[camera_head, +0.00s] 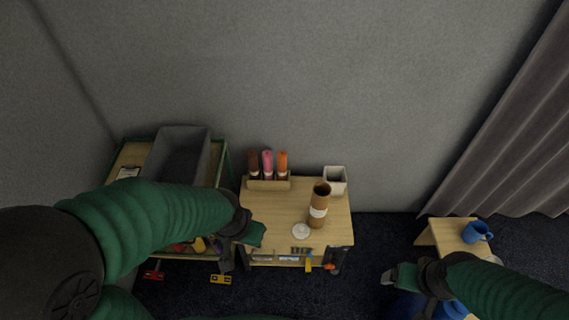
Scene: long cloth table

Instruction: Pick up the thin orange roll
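The thin orange roll (282,163) stands upright in a small wooden holder (269,185) at the back left of the wooden table. A pink roll (267,164) and a brown roll (253,164) stand to its left. My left gripper (240,247) is near the table's front left edge, well in front of the holder and apart from the rolls. My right gripper (413,289) is at the lower right, away from the table. Nothing shows held in either gripper, and their finger gaps are unclear.
A brown cylinder with a white band (319,205), a white disc (301,231) and a pale square container (335,181) are on the table (279,218). A grey bin (181,154) stands left. A blue mug (477,231) is on a right-hand stand.

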